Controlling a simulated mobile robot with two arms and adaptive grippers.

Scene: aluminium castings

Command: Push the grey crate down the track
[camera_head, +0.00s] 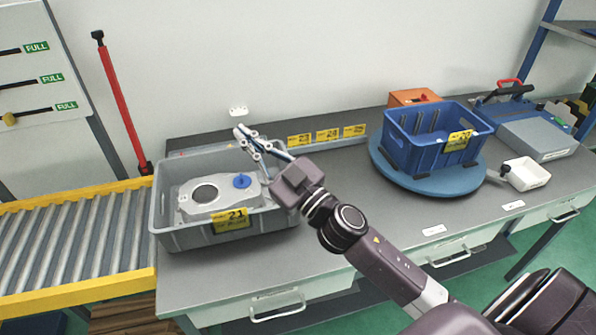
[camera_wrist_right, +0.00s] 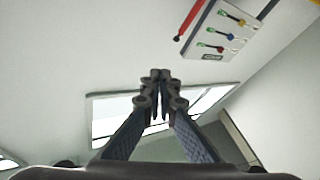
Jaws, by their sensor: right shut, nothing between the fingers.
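The grey crate (camera_head: 180,237) stands on the left end of the grey workbench, beside the end of the roller track (camera_head: 75,240). It carries a yellow label marked 21 and holds an aluminium casting (camera_head: 212,196) with a round opening and a blue knob. My right gripper (camera_head: 240,132) is shut and empty. In the head view it shows over the crate's back right part, pointing up and left; whether it touches the crate I cannot tell. In the right wrist view the fingertips (camera_wrist_right: 160,76) meet, with wall and ceiling beyond. My left gripper is out of view.
The track has yellow side rails (camera_head: 80,298). A blue crate (camera_head: 440,150) stands on a blue round turntable (camera_head: 400,182) to the right. The bench front between the crates is clear. A red pole (camera_head: 120,100) stands behind the track.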

